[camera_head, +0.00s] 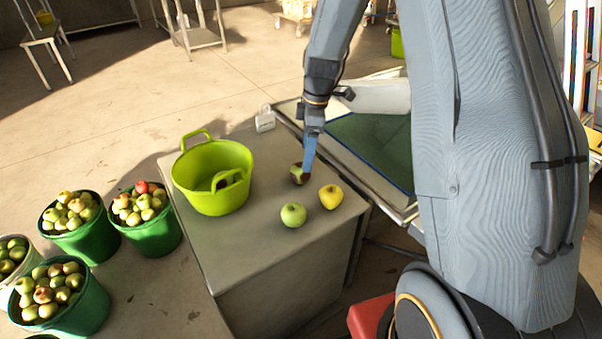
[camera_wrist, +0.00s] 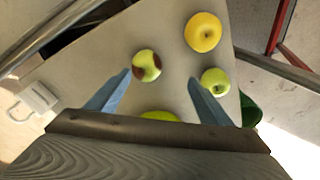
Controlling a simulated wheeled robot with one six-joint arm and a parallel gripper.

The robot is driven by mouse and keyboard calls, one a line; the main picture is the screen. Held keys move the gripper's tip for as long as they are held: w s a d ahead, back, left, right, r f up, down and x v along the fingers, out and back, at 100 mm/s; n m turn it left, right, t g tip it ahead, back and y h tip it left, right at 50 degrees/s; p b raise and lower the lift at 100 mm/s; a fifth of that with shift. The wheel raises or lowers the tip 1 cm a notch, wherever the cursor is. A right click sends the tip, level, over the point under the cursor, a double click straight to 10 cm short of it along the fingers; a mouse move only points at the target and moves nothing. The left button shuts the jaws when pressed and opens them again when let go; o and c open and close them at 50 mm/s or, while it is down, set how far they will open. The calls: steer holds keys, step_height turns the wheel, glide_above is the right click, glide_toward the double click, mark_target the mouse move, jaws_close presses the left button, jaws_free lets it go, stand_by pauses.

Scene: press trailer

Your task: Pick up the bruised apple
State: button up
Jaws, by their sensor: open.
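The bruised apple (camera_head: 298,174) is green with brown patches and sits on the grey table top. In the wrist view the bruised apple (camera_wrist: 147,66) lies just beyond the fingertips, nearer the left finger. My gripper (camera_head: 309,160) points down at it from above and partly covers it in the head view. In the wrist view my gripper (camera_wrist: 160,75) is open, with nothing between its fingers. A yellow apple (camera_head: 331,196) and a green apple (camera_head: 293,215) stand on the same table, apart from the bruised one.
A lime-green tub (camera_head: 212,180) with handles stands on the table (camera_head: 240,250) to the left. A white tag-like object (camera_head: 265,121) is at the table's back edge. Green buckets of apples (camera_head: 150,233) stand on the floor at left. A dark green panel (camera_head: 375,145) lies behind.

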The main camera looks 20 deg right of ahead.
mark_target(301, 165)
steer(key=w+f+n, duration=0.2)
steer(key=w+n, duration=0.1)
steer(key=shift+w+d+f, duration=0.15)
steer(key=shift+w+f, duration=0.05)
steer(key=shift+f, duration=0.05)
steer(key=shift+s+a+f+p, duration=0.1)
steer(key=shift+a+f+p, duration=0.15)
steer(key=shift+f+p, duration=0.7)
steer(key=shift+w+a+f+p, duration=0.1)
steer(key=shift+a+f+p, duration=0.2)
steer(key=shift+f, duration=1.2)
steer(key=shift+s+a+f+p, duration=0.15)
steer(key=shift+f+p, duration=0.45)
steer(key=shift+f, duration=0.65)
steer(key=shift+c, duration=0.5)
steer(key=c, duration=1.1)
